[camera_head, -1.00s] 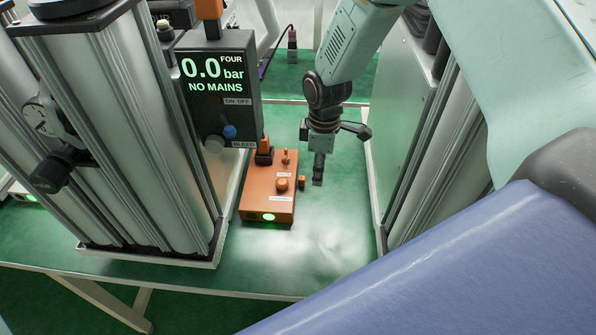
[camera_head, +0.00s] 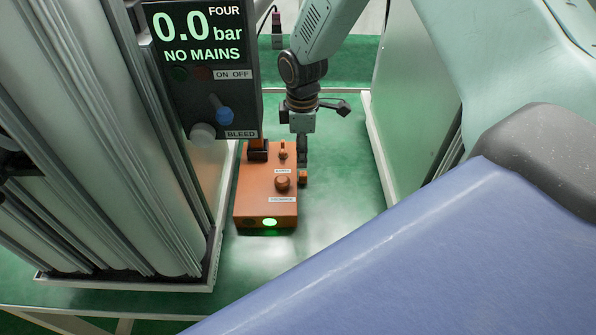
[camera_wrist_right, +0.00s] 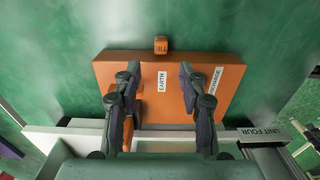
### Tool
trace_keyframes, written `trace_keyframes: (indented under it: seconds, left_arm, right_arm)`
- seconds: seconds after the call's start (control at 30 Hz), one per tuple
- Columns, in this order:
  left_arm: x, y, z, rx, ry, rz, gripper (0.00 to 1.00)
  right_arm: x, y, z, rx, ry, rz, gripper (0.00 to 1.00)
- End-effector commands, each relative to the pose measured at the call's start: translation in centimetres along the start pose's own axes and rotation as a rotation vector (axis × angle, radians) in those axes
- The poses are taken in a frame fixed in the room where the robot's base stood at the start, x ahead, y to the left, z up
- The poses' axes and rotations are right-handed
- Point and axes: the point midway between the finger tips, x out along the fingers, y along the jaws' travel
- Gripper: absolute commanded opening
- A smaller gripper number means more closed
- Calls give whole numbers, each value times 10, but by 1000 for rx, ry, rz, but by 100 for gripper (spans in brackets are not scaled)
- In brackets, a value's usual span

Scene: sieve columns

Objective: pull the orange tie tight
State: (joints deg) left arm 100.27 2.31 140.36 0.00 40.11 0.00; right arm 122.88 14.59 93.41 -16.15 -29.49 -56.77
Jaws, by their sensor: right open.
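The orange tie (camera_head: 303,176) is a small orange block at the right side of the orange box (camera_head: 265,190). My right gripper (camera_head: 302,158) points down at the right edge of the box, close behind the tie in the head view. In the wrist view its two fingers (camera_wrist_right: 158,75) are apart over the box (camera_wrist_right: 225,100), either side of the EARTH label, with the tie ahead of them. Nothing is held.
A dark panel (camera_head: 205,105) reading 0.0 bar, NO MAINS, hangs left of my right arm. Tall metal columns (camera_head: 110,150) stand left, and a pale cabinet (camera_head: 410,90) stands right. Green table surface (camera_head: 335,190) is clear right of the box. The box has a lit green lamp.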

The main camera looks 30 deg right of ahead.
Motion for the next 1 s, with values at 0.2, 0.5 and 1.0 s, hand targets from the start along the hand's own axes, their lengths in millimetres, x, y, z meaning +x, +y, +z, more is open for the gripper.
trace_keyframes:
  seconds: [0.2,0.5,1.0]
  left_arm:
    - [3,0,0,0,-1,0,40]
    - [7,0,0,0,-1,0,40]
    - [8,0,0,0,-1,0,40]
  right_arm:
    - [34,-4,2,2,-2,-4,42]
    - [68,-2,0,1,-1,-1,42]
    - [72,0,-2,1,-1,-2,29]
